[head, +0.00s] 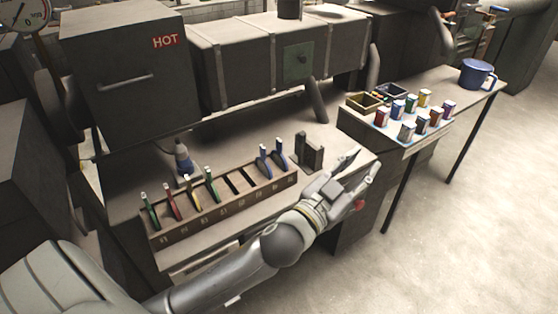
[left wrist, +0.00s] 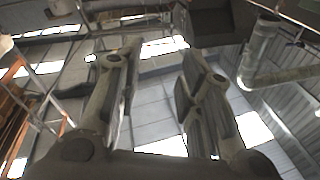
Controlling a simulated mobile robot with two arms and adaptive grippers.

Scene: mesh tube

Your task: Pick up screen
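A long brown rack (head: 220,222) with labelled slots stands on the bench and holds several thin upright pieces, possibly the screens. They include a green-edged one (head: 149,210), a red-edged one (head: 171,203), another green one (head: 211,185) and two blue ones, one at the right end (head: 281,153). Some middle slots look empty. My left gripper (head: 363,164) is open and empty, to the right of the rack beside the bench's right edge. In the left wrist view its two fingers (left wrist: 158,85) are apart, with only ceiling between them. My right gripper is not in view.
A dark slotted stand (head: 309,152) is right of the rack. A dark box marked HOT (head: 125,80) is at the back. The right-hand side table holds several coloured jars (head: 422,122) and a blue mug (head: 476,74).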

